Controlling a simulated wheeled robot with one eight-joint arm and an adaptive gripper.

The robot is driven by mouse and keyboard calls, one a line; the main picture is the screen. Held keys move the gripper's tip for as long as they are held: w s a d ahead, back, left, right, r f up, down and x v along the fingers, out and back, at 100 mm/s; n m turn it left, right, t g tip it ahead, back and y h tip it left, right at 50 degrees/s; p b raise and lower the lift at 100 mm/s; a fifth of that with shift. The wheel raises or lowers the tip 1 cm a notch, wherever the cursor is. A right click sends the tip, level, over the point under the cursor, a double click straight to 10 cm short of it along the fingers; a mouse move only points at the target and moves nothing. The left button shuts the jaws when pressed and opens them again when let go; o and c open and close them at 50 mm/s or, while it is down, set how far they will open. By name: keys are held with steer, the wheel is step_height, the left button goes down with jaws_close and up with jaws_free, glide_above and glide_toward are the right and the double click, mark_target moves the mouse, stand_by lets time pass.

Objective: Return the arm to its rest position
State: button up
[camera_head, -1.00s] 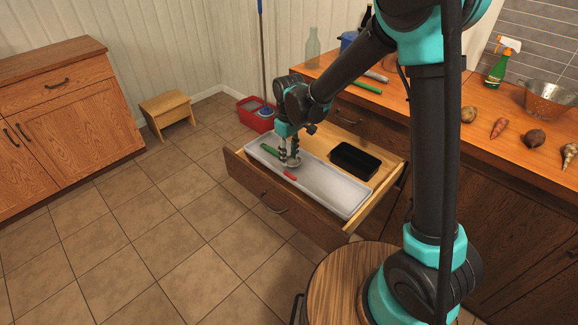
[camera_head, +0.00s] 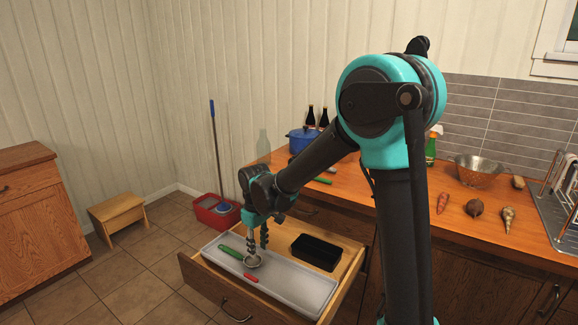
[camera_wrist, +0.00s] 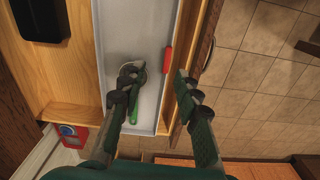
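The light grey utensil tray (camera_head: 300,284) lies in the open drawer. In it lies a utensil with a green handle (camera_head: 231,252) and a round metal head (camera_head: 253,262); its handle also shows in the wrist view (camera_wrist: 134,104). A small red item (camera_head: 251,277) lies by the tray's front wall, also in the wrist view (camera_wrist: 168,61). My gripper (camera_head: 258,250) points down over the tray. In the wrist view its fingers (camera_wrist: 156,84) are spread apart with nothing held between them. The left finger partly covers the green-handled utensil; whether it touches is unclear.
The wooden drawer (camera_head: 205,280) stands pulled out, with a black container (camera_head: 315,252) behind the tray. The counter above holds a blue pot (camera_head: 301,140), a colander (camera_head: 476,171) and several shells or vegetables. A red bucket (camera_head: 214,213) and wooden stool (camera_head: 117,216) stand on the floor.

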steer(key=s+d+r+m+t, duration=0.1)
steer(key=s+d+m, duration=0.15)
steer(key=d, duration=0.65)
steer(key=s+d+r+m+t, duration=0.1)
steer(key=d+m, duration=0.2)
steer(key=d, duration=0.6)
steer(key=s+d+f+m+t, duration=0.1)
steer(key=s+d+m, duration=0.1)
steer(key=s+d, duration=0.3)
steer(key=s+d+f+m+t, duration=0.1)
steer(key=s+d+f+m, duration=0.1)
steer(key=d, duration=0.7)
steer(key=s+m, duration=0.1)
steer(key=s, duration=0.1)
steer(key=shift+s+f, duration=0.3)
steer(key=shift+s, duration=0.1)
